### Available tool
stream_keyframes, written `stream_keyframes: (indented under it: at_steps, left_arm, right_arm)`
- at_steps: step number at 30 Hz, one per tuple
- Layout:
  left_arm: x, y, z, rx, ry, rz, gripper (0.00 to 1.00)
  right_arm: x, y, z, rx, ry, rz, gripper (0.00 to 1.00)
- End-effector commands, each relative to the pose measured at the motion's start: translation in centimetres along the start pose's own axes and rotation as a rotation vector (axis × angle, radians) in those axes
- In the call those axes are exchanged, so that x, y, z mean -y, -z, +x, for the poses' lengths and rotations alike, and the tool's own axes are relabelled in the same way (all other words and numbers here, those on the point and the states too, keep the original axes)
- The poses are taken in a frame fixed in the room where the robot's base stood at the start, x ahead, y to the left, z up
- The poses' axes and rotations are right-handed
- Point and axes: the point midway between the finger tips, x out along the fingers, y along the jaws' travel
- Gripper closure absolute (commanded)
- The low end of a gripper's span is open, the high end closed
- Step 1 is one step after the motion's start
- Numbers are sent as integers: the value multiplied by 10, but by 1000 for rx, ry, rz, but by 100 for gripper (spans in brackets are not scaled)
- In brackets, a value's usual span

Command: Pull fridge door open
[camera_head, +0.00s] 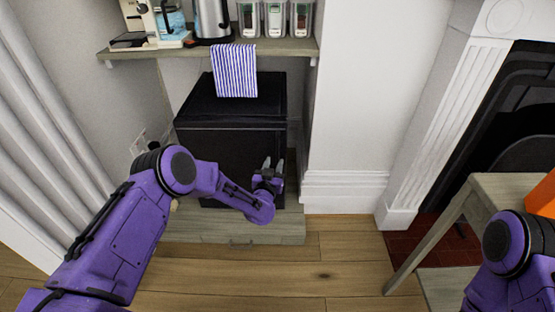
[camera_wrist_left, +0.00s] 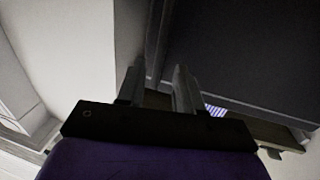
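The black fridge (camera_head: 225,100) stands under a shelf, its top and front door (camera_head: 215,150) showing in the head view. The door looks flush with the body. My left gripper (camera_head: 274,164) is in front of the door near its right edge, with its two fingers apart. In the left wrist view the fingers (camera_wrist_left: 158,88) are also apart, pointing towards a dark vertical edge beside a large dark panel (camera_wrist_left: 240,50). I cannot tell whether either finger touches the fridge. My right gripper is out of view; only part of my right arm shows at the lower right.
A shelf (camera_head: 285,47) above holds a kettle (camera_head: 211,20) and jars, with a striped towel (camera_head: 235,70) hanging over its edge. A low plinth (camera_head: 240,227) lies below the fridge. A white wall is close on the right. A wooden table (camera_head: 490,188) stands right. The floor in front is clear.

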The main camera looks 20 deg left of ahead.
Motion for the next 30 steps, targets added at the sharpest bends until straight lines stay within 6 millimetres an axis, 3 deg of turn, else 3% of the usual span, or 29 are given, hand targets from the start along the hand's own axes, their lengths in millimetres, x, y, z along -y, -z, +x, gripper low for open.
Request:
stream_keyframes:
  at_steps: [3, 9, 20, 23, 30]
  left_arm:
    - [1, -6, 27, 0, 3, -1, 65]
    - [1, -4, 60, 2, 2, -2, 65]
    - [0, -2, 68, 6, 0, -1, 65]
    - [0, -2, 67, 6, 0, -1, 97]
    - [0, -2, 67, 5, -3, -1, 100]
  right_arm:
    - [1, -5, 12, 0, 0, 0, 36]
    - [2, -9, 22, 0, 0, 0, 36]
    - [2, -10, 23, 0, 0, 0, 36]
    - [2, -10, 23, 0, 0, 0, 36]
    - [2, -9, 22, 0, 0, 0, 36]
